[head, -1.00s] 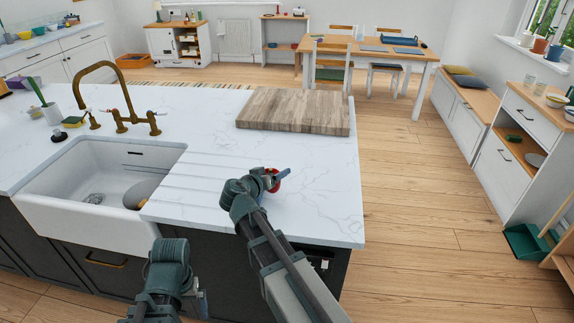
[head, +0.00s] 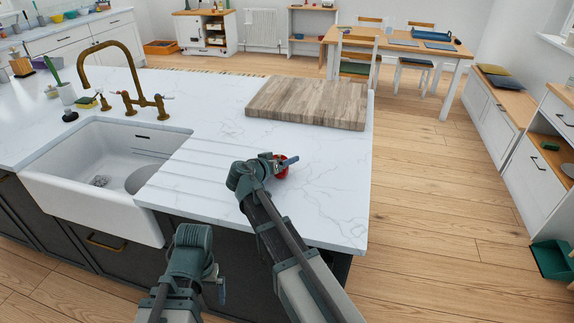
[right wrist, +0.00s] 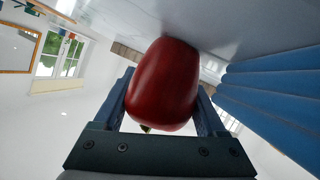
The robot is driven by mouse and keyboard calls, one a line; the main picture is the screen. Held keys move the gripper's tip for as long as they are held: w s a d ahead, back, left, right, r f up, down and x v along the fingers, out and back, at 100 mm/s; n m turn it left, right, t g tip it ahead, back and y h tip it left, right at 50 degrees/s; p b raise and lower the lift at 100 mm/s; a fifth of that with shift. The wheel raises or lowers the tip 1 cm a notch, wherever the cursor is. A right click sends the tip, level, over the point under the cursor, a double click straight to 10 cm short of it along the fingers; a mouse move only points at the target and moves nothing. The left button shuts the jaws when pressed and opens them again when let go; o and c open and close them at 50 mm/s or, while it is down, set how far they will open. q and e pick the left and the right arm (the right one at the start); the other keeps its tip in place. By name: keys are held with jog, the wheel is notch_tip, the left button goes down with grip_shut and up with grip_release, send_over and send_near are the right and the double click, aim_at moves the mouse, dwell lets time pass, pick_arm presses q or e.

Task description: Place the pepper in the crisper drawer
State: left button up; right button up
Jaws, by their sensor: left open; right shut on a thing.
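The red pepper (head: 281,173) is in my right gripper (head: 286,162), at the front right part of the white marble counter. The right wrist view shows the pepper (right wrist: 163,84) large between the two fingers, which are shut on it. I cannot tell whether it touches the counter. My left gripper (head: 220,288) is low in front of the dark cabinet fronts, with nothing seen in it; it is open. No crisper drawer shows in these frames.
The marble counter (head: 325,190) has a wooden chopping board (head: 308,104) towards the back, a white sink (head: 95,200) and a brass tap (head: 132,85) at left. Open wooden floor (head: 440,220) lies right of the counter. A dining table (head: 455,52) stands behind.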

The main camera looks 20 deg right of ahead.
jog(key=shift+a+r, duration=0.1)
jog(key=shift+f, duration=0.25)
jog(key=o, duration=1.3)
jog(key=shift+r, duration=0.1)
jog(key=shift+r+p, duration=0.3)
jog(key=p+v, duration=0.3)
jog(key=v, duration=0.7)
jog(key=shift+s+a+p, duration=0.2)
jog(key=shift+p, duration=0.1)
jog(key=shift+s+a+r, duration=0.2)
jog(key=shift+s+a, duration=0.2)
jog(key=shift+a, duration=0.15)
